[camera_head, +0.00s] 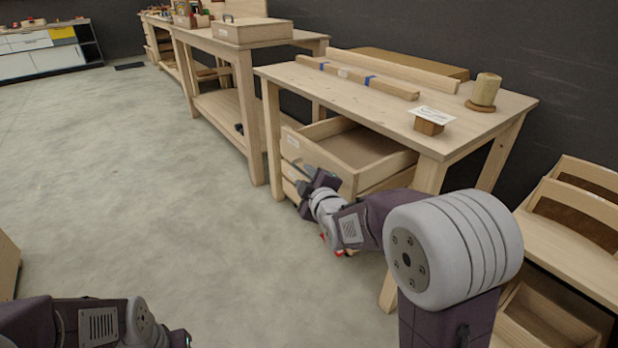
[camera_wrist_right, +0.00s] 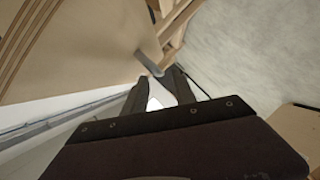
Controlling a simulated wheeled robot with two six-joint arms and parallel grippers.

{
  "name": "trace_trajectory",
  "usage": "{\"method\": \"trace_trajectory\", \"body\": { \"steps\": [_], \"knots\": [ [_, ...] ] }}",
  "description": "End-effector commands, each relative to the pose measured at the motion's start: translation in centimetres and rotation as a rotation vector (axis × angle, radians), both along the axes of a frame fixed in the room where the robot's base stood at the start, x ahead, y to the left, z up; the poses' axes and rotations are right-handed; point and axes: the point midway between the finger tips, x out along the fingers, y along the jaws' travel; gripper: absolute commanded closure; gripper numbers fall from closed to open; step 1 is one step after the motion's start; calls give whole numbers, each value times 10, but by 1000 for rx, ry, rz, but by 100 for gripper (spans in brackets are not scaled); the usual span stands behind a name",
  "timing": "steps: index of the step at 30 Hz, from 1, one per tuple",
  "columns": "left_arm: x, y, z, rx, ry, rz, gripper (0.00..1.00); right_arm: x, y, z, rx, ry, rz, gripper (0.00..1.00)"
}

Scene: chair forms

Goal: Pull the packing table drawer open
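The packing table (camera_head: 455,112) stands at the right with its wooden drawer (camera_head: 372,140) pulled well out; the empty inside shows. The drawer front also fills the upper left of the right wrist view (camera_wrist_right: 85,45). A thin grey handle (camera_wrist_right: 150,64) sticks out from that front. My right gripper (camera_head: 314,186) is at the drawer front, its dark fingers apart. In the wrist view, the handle's end lies near the gap between the fingertips (camera_wrist_right: 158,76); contact cannot be told.
On the tabletop lie a wooden beam with blue tape (camera_head: 355,76), a small block with a card (camera_head: 429,127) and a wooden cylinder (camera_head: 486,92). Another table (camera_head: 240,58) stands behind. Wooden chair-like pieces (camera_head: 575,215) are at the right.

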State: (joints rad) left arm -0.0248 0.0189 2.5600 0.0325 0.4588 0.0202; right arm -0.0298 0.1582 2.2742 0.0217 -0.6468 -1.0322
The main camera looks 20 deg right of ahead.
Motion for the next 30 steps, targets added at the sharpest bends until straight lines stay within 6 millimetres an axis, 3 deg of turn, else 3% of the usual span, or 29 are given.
{"method": "trace_trajectory", "body": {
  "steps": [7, 17, 21, 25, 27, 30],
  "knots": [
    [0, 0, 15, 0, 0, 0, 100, -36, 0, 9, 0, 1, 1, 67],
    [0, 0, 15, 0, 0, 0, 100, -41, -1, 8, 0, 1, 0, 67],
    [0, 0, 36, 0, 0, 0, 100, -48, -3, 19, 4, 43, -5, 67],
    [0, 0, 41, 0, 0, 0, 100, -90, -3, -53, 193, 376, -87, 67],
    [0, 0, 43, 0, 0, 0, 100, -122, -4, -89, 317, 562, -176, 67],
    [0, 0, 43, 0, 0, 0, 100, -171, -3, -126, 464, 785, -330, 67]
  ]
}}
